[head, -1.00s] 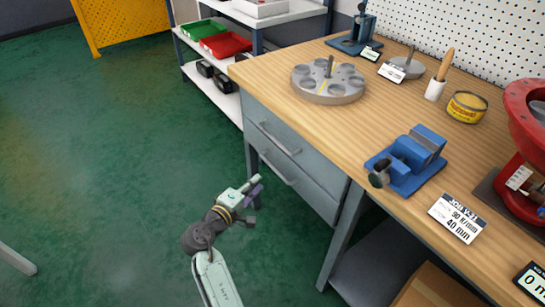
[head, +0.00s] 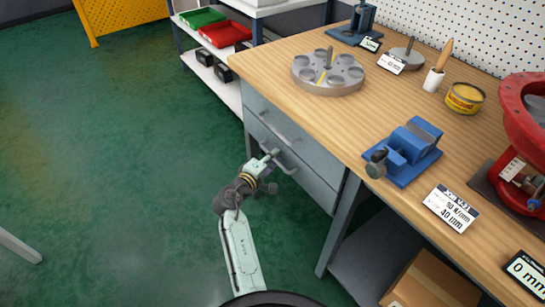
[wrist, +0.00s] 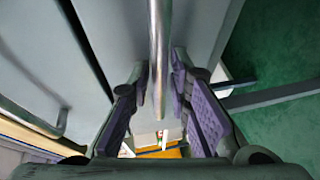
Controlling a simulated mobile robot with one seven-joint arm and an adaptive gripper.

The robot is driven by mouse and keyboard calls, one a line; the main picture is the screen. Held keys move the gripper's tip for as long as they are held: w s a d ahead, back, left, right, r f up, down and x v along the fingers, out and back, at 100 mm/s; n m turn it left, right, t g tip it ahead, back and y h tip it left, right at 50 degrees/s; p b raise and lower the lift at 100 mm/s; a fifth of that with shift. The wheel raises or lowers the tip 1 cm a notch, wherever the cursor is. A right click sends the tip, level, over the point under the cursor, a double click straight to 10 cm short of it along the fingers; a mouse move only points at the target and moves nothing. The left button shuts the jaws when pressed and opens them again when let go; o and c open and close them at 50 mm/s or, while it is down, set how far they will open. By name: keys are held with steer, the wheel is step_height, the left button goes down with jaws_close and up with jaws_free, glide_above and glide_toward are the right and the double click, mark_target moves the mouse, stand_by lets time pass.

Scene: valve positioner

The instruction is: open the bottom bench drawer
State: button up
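The workbench has two stacked grey drawers at its front, and both look shut in the head view. The bottom bench drawer (head: 315,187) has a metal bar handle (head: 289,163). My gripper (head: 273,161) is at this handle. In the wrist view the bottom handle (wrist: 158,45) runs between the two purple-padded fingers of my gripper (wrist: 160,85). The fingers are open, one on each side of the bar, with a gap visible beside it. The top drawer's handle (wrist: 35,105) shows at the left of the wrist view.
A bench leg (head: 343,225) stands right of the drawers, with a cardboard box (head: 430,285) beyond it. A shelf unit (head: 215,85) with green and red bins stands behind. The green floor (head: 110,170) left of the bench is clear. A blue vise (head: 405,155) sits on the bench top.

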jaws_close()
stand_by(0.6)
